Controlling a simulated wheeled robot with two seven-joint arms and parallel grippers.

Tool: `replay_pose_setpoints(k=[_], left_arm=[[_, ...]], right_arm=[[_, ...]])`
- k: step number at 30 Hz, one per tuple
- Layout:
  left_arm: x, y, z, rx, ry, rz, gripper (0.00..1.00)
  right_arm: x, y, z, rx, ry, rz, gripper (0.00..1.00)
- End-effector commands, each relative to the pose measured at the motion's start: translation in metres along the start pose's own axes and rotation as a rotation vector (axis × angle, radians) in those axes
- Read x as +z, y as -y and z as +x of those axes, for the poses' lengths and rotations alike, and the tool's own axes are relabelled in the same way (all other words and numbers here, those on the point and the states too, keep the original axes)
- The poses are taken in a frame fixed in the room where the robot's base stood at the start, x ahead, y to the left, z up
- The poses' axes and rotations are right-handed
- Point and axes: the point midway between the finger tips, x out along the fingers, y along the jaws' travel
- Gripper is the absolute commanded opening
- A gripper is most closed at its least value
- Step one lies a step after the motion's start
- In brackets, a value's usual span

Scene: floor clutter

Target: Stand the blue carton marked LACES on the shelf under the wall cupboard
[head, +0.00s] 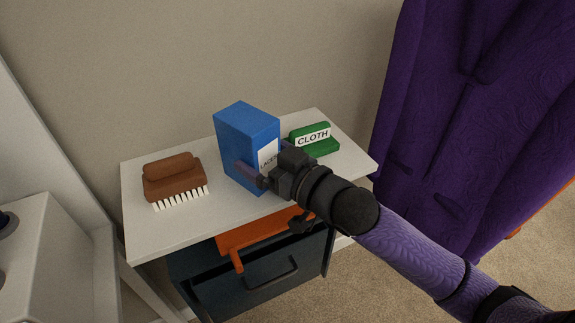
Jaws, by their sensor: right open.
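The blue carton (236,128) stands upright on a white shelf-like top (225,217) against the wall. My right gripper (258,168) reaches in from the right and is at the carton's lower front. Its jaws are open, with one finger in front of the carton's face; the other finger is hard to make out. I cannot tell whether it touches the carton. No wall cupboard shows. My left gripper is not in view.
A brown brush (174,179) lies left of the carton. A green box marked CLOTH (318,146) sits close on its right. Below the top are an orange item (235,240) and a dark drawer unit (265,286). A large purple piece (460,110) stands at right.

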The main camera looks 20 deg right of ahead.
Motion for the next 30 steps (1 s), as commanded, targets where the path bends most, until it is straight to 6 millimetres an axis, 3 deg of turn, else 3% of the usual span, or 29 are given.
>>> replay_pose_setpoints(k=[15,24,26,29,30], left_arm=[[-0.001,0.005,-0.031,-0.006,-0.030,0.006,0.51],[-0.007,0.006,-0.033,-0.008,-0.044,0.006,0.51],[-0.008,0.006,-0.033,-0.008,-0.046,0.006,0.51],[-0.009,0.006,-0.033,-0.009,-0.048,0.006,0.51],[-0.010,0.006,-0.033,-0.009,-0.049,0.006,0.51]], right_arm=[[-0.002,0.000,-0.097,0.000,0.004,0.001,1.00],[0.002,-0.002,-0.110,0.006,0.007,-0.001,1.00],[0.021,-0.013,-0.112,0.049,0.050,-0.002,1.00],[0.104,-0.050,-0.130,0.203,0.249,0.002,1.00],[0.152,-0.062,-0.149,0.274,0.372,0.008,1.00]])
